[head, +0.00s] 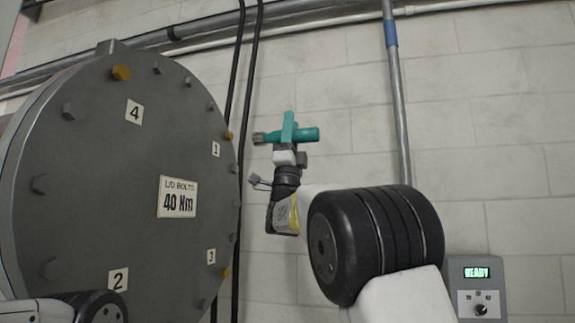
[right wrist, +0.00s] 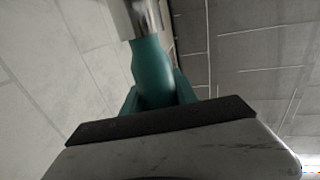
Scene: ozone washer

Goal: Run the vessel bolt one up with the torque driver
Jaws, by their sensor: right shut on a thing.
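The teal torque driver (head: 306,135) is held in my right gripper (head: 287,148). Its grey socket end (head: 260,138) points left at the grey vessel lid (head: 95,185), with a visible gap between. In the right wrist view the teal driver body (right wrist: 153,75) rises from my gripper (right wrist: 160,120) to a shiny metal socket (right wrist: 143,18). The vessel bolt one (head: 229,136) is a yellow-orange head on the lid's right rim, beside the label 1 (head: 215,149). The socket appears roughly level with it, to its right. My left gripper is out of view.
Other yellow-orange bolts sit by label 4 (head: 121,72) and label 3 (head: 224,272); grey bolts ring the lid. Black cables (head: 251,90) run down the wall behind. A grey control box (head: 477,287) reads READY. The space right of the driver is open wall.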

